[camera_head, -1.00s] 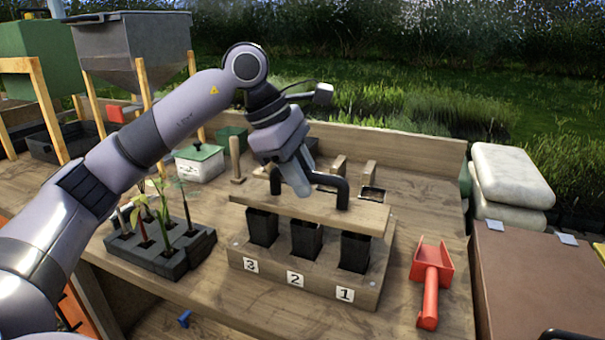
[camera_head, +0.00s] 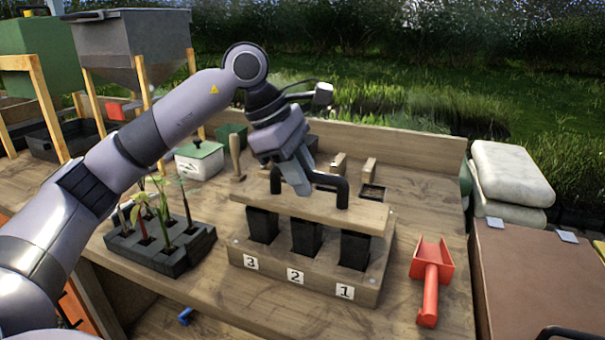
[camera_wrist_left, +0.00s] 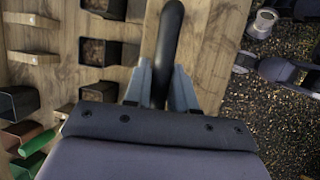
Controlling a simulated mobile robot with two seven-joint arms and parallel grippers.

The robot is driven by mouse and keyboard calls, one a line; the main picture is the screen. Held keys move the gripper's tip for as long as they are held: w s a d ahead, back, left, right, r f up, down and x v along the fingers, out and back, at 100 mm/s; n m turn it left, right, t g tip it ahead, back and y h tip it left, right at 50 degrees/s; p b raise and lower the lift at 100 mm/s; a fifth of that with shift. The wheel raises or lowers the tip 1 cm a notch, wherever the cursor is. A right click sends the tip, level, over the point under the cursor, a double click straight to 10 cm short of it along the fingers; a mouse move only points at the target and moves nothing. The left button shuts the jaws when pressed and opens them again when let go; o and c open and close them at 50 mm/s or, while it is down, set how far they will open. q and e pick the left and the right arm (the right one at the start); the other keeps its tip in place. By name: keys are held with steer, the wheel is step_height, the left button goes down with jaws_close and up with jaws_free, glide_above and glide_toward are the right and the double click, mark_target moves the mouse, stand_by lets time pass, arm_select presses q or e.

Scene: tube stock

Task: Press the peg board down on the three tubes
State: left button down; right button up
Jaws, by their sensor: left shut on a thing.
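The peg board (camera_head: 345,216) is a flat wooden plank with a black bar handle (camera_head: 339,183). My left gripper (camera_head: 300,184) is shut on that handle, which also shows between its fingers in the left wrist view (camera_wrist_left: 166,60). The board lies roughly level above three black square tubes (camera_head: 305,238), close to their tops. The tubes stand upright in a wooden stand (camera_head: 240,262) marked 3, 2 and 1 from left to right. The board hides the tube mouths and any pegs, so I cannot tell how deep they sit.
A dark tray of seedlings (camera_head: 165,258) stands left of the stand. A red scoop (camera_head: 432,278) lies to its right. A lidded pale box (camera_head: 200,160) and small wooden-handled items stand behind. The bench (camera_head: 420,200) has free room around the scoop.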

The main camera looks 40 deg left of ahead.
arm_select(q)
steer(key=shift+f+b, duration=0.35)
steer(key=shift+f, duration=0.6)
stand_by(2.0)
steer(key=shift+s+d+f, duration=0.1)
steer(key=shift+s+f, duration=0.05)
steer(key=shift+f, duration=0.2)
stand_by(1.0)
steer(key=shift+r+p, duration=0.7)
steer(key=shift+r, duration=0.15)
steer(key=shift+r+p, duration=1.1)
steer(key=shift+r, duration=0.35)
steer(key=shift+r+p, duration=2.5)
steer(key=shift+r, duration=0.45)
